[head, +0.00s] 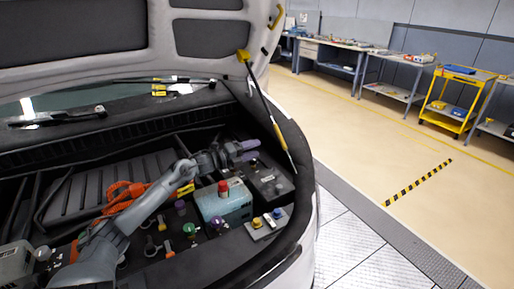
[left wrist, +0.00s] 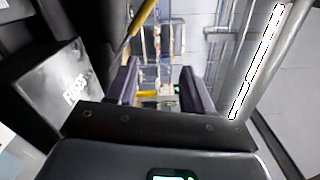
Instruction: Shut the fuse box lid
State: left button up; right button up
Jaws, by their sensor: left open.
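The fuse box (head: 270,184) is a dark box at the right side of the engine bay in the head view. In the left wrist view, a grey face of the fuse box (left wrist: 70,85) marked "FUSES" shows at the left. I cannot clearly tell the angle of its lid. My left gripper (head: 246,150) is just above and behind the box in the head view, with its purple-grey fingers apart. In the left wrist view, the left gripper (left wrist: 160,70) has nothing between its fingers, and the labelled face is to their left. My right gripper is not in view.
A teal box with a red cap (head: 224,203) stands left of the fuse box. A small grey block with yellow and blue knobs (head: 267,222) is in front. A hood strut (head: 268,108) rises close beside my left gripper. The raised hood (head: 155,10) is overhead.

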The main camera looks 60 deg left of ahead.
pick_arm(q)
jog(key=s+p, duration=0.1)
jog(key=s, duration=0.7)
jog(key=shift+s+d+p, duration=0.15)
jog(key=shift+d+p, duration=0.15)
